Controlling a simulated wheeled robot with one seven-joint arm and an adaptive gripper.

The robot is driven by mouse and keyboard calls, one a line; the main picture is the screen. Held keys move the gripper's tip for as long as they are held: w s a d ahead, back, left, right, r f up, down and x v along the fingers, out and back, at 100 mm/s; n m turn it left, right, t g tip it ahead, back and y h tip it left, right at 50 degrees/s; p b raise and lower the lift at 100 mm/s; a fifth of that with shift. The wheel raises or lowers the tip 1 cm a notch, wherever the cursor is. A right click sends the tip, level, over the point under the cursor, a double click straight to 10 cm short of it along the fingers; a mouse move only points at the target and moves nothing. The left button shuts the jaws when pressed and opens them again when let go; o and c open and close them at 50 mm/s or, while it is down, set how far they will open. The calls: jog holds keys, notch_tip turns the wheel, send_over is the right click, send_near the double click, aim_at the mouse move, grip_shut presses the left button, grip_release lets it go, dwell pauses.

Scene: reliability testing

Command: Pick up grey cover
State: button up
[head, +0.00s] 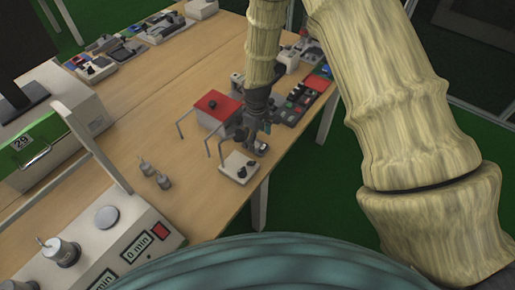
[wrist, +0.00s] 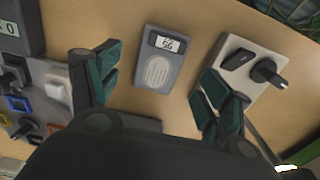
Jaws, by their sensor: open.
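No part is clearly marked as the grey cover. The closest match is a small grey casing (wrist: 150,82) with a display and a pale ribbed oval, lying on the table in the wrist view. My gripper (wrist: 160,68) is open, with one teal-padded finger on each side of this casing and visible gaps to both. I cannot tell the height between them. A flat dark grey piece (wrist: 140,123) is partly hidden behind my gripper. In the head view my gripper (head: 257,132) points down over the table's right part, and the casing is mostly hidden there.
A white block with black knobs (wrist: 238,52) stands close beside the right finger; it shows in the head view (head: 236,170). A red-topped box (head: 215,105) stands left of my gripper. Coloured modules (wrist: 55,85) lie at left in the wrist view.

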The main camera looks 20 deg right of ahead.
aim_at(257, 145)
notch_tip(257, 145, down, 4)
jog(key=shift+r+b, duration=0.1)
jog(key=shift+b, duration=0.9)
jog(key=shift+c, duration=0.4)
jog(key=c, duration=1)
jog(key=shift+w+r, duration=0.1)
